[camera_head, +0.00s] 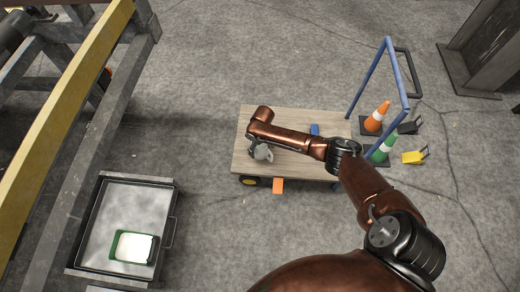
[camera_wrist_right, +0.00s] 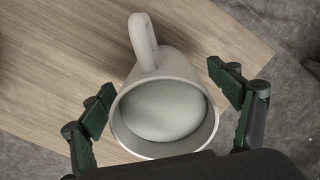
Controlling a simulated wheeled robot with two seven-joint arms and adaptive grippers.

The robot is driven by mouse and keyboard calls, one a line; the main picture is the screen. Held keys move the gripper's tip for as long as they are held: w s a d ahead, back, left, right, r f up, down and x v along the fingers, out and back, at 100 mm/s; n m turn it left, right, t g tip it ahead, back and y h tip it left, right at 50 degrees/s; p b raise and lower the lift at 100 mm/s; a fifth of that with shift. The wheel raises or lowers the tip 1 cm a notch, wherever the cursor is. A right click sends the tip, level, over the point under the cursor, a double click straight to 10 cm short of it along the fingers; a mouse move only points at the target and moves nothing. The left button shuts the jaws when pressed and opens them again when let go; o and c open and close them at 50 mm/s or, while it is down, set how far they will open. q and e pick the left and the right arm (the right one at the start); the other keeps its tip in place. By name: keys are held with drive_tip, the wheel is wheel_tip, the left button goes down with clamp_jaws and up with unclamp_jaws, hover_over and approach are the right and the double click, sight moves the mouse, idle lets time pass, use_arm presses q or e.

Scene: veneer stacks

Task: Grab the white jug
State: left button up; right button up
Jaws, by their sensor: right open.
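The white jug (camera_head: 264,154) is on the wooden top of a cart (camera_head: 300,119), near its front left, and my right arm partly covers it. In the right wrist view the jug (camera_wrist_right: 163,110) shows its round open mouth towards the camera and its handle at the top. My right gripper (camera_wrist_right: 161,80) is open, with one dark green-padded finger on each side of the jug. Gaps show between the fingers and the jug wall, so it is not gripped. In the head view the right gripper (camera_head: 254,147) is mostly hidden by its own arm. My left gripper is not in view.
A small blue object (camera_head: 314,129) is on the cart behind my right arm. The cart's blue handle frame (camera_head: 366,80) rises on the right, near an orange cone (camera_head: 377,116) and a green cone (camera_head: 383,148). A metal tray (camera_head: 122,220) stands at left. Grey floor lies between.

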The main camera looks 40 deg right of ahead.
drive_tip(key=shift+c, duration=0.2)
drive_tip(key=c, duration=1.7)
drive_tip(key=shift+o, duration=0.2)
drive_tip(key=shift+r, duration=0.25)
